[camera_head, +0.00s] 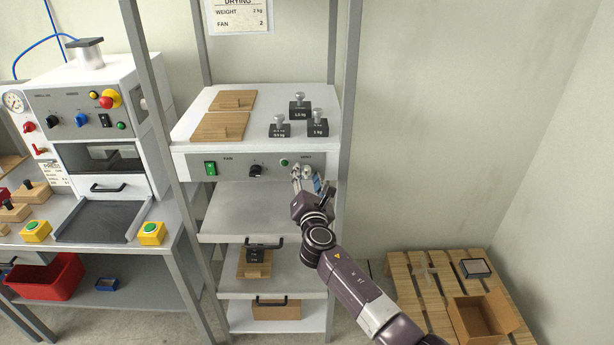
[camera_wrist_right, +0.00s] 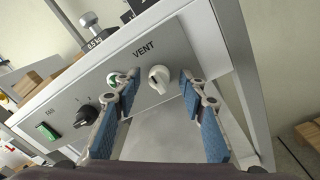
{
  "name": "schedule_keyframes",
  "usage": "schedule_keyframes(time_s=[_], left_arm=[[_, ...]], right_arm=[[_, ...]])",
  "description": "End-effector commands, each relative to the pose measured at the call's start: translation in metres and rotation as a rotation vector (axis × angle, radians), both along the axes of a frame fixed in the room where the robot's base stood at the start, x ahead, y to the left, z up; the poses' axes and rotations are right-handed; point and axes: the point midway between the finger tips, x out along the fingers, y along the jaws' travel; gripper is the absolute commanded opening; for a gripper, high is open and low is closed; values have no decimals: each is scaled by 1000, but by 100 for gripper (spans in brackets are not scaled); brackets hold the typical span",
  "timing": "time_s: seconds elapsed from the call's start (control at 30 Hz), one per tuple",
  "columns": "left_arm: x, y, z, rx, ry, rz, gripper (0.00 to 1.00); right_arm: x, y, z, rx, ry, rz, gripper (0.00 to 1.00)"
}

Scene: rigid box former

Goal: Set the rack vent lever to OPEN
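The vent lever (camera_wrist_right: 159,79) is a small white rotary knob with a dark mark, under the VENT label on the rack's grey control panel (camera_head: 231,166). In the right wrist view it sits between the two blue-padded fingers of my right gripper (camera_wrist_right: 158,88), with a gap on both sides. My right gripper (camera_head: 307,181) is open at the panel's right end in the head view, where it largely hides the lever. I cannot read any position marks around the lever.
The panel also carries a green switch (camera_head: 210,168), a black fan knob (camera_head: 256,171) and a green lamp (camera_head: 284,162) close to my right gripper. Weights (camera_head: 299,107) and wooden boards stand on top. A rack post (camera_head: 346,110) rises just right. A pallet (camera_head: 432,290) lies lower right.

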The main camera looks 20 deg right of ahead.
Motion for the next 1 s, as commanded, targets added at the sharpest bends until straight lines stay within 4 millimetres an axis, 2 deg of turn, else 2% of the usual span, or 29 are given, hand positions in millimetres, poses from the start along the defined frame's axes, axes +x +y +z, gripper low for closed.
schedule_keyframes(time_s=[0.23, 0.57, 0.77, 1.0], left_arm=[[-1, 1, 0, 1, 2, 0, 0], [-2, 2, 0, 3, 2, -1, 0], [-2, 2, -2, 3, 3, 0, 0], [-2, 2, -13, 3, 3, 0, 0]], right_arm=[[0, 0, 0, 1, -1, 1, 37], [0, 0, 0, 1, -1, 1, 1], [0, 0, 0, 7, -2, 1, 0], [0, 0, -3, 77, -22, 0, 0]])
